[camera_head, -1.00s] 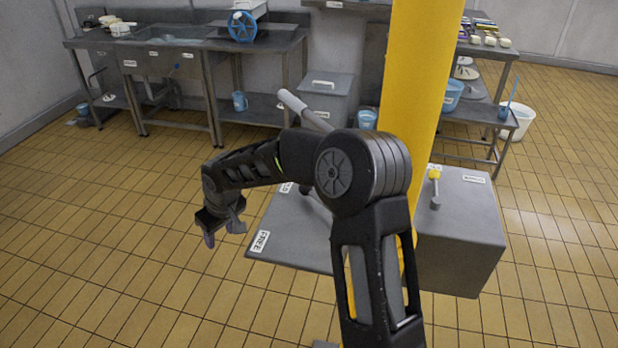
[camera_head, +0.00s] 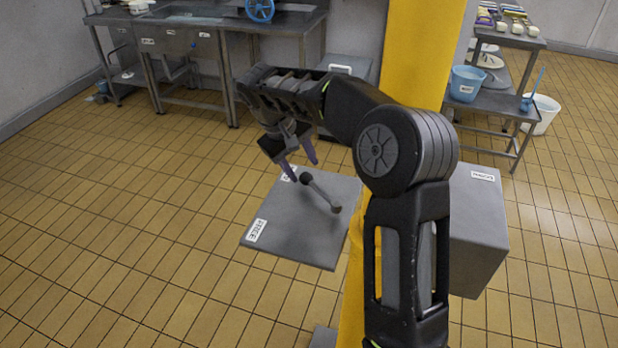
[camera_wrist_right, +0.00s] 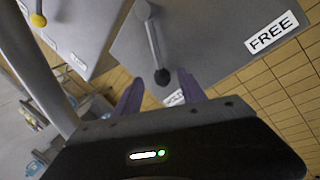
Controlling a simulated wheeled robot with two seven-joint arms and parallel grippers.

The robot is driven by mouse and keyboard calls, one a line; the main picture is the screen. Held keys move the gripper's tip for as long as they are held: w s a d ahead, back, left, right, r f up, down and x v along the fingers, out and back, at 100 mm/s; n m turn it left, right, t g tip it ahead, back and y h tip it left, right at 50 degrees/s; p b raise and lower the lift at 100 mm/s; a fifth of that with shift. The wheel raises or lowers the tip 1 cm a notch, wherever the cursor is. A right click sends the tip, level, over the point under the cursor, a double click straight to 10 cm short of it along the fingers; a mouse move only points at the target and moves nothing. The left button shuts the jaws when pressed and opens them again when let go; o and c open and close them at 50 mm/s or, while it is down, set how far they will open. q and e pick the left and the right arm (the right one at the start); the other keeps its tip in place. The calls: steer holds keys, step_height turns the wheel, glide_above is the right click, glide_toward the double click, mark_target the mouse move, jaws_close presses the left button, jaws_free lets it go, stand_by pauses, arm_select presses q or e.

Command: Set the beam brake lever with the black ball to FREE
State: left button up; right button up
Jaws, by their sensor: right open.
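The brake lever (camera_head: 322,193) is a short grey rod with a black ball (camera_head: 306,178) at its end. It stands on a flat grey plate (camera_head: 300,230) beside the yellow column, its ball pointing toward the back left. A FREE label (camera_head: 256,230) lies at the plate's front left corner; it also shows in the right wrist view (camera_wrist_right: 271,33). A second label (camera_wrist_right: 174,97) near the ball is partly hidden. My right gripper (camera_head: 303,167) is open, its purple fingertips close to the ball. In the wrist view the ball (camera_wrist_right: 162,77) appears between the fingers; contact cannot be told. My left gripper is not in view.
The yellow column (camera_head: 425,60) rises right behind my right arm. A grey box (camera_head: 478,230) stands right of it. Steel tables (camera_head: 300,22) and a blue bucket (camera_head: 466,84) are at the back. The tiled floor left of the plate is clear.

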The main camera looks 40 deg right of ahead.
mark_target(310, 181)
steer(key=p+x, duration=0.1)
steer(key=x, duration=0.5)
steer(key=shift+f, duration=0.1)
jaws_close()
stand_by(0.4)
stand_by(0.9)
